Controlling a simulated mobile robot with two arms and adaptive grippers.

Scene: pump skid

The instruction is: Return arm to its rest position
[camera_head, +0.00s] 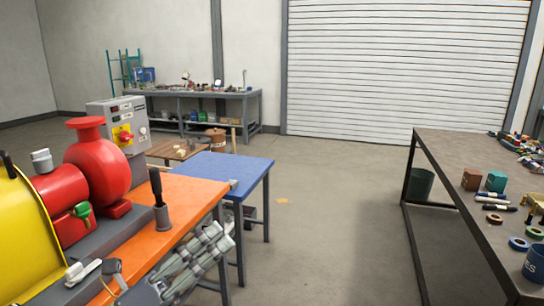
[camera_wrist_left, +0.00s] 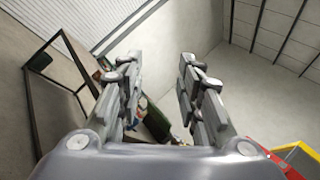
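My left gripper (camera_head: 212,240) is low in the head view, in front of the right end of the orange bench (camera_head: 188,196). In the left wrist view, its two fingers (camera_wrist_left: 158,75) stand apart with nothing between them, so it is open and empty. It points up at a tilt towards the walls and ceiling. My right arm and gripper are in neither view.
A red pump (camera_head: 98,165), a yellow guard (camera_head: 22,235) and a grey control box (camera_head: 118,125) stand on the left. A blue table (camera_head: 215,172) adjoins the orange bench. A dark workbench (camera_head: 460,180) with tools is on the right. The floor (camera_head: 335,210) between is clear.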

